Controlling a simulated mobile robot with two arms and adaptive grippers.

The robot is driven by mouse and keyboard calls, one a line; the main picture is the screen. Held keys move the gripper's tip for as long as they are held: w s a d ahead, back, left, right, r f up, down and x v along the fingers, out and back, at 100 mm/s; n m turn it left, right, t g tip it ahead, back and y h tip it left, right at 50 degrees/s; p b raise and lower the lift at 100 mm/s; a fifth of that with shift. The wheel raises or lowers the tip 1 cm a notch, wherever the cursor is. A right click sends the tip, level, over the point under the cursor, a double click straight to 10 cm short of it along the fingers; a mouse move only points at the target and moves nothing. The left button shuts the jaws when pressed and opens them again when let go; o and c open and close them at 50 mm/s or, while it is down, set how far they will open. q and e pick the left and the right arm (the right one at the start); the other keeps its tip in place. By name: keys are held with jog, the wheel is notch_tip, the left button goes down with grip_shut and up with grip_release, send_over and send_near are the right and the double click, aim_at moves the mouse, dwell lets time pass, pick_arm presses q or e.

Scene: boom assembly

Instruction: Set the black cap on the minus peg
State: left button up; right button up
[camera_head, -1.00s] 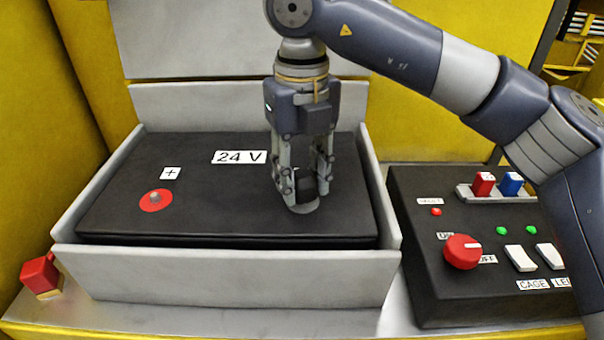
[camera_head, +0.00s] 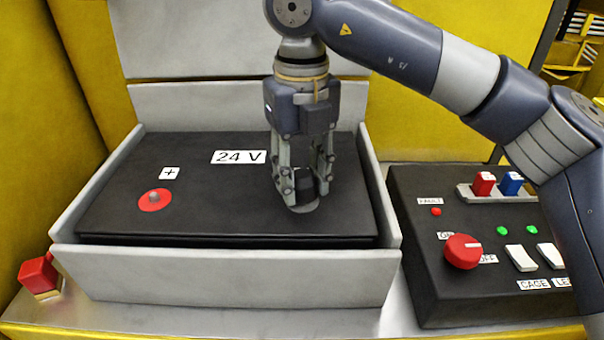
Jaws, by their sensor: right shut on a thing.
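My right gripper (camera_head: 305,193) points down over the right part of the battery's black top (camera_head: 220,205). It is shut on the black cap (camera_head: 304,184), which shows between its fingers. The cap is low, at or just above the battery top. The minus peg is hidden behind the gripper and cap, so I cannot tell whether the cap sits on it. The plus peg (camera_head: 155,196) stands bare on a red disc at the left, below a "+" label. My left gripper is not in view.
A grey tray (camera_head: 225,277) with raised walls surrounds the battery. A red cap-like block (camera_head: 39,273) sits at the front left on the bench. A black control box (camera_head: 430,270) with a red knob (camera_head: 462,251) and switches stands at the right, under my arm.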

jog(key=shift+f+b, duration=0.65)
jog(key=shift+f, duration=0.15)
jog(key=o, duration=1.2)
jog(key=shift+c, duration=0.2)
notch_tip(320, 180, up, 12)
jog(key=shift+f, duration=0.1)
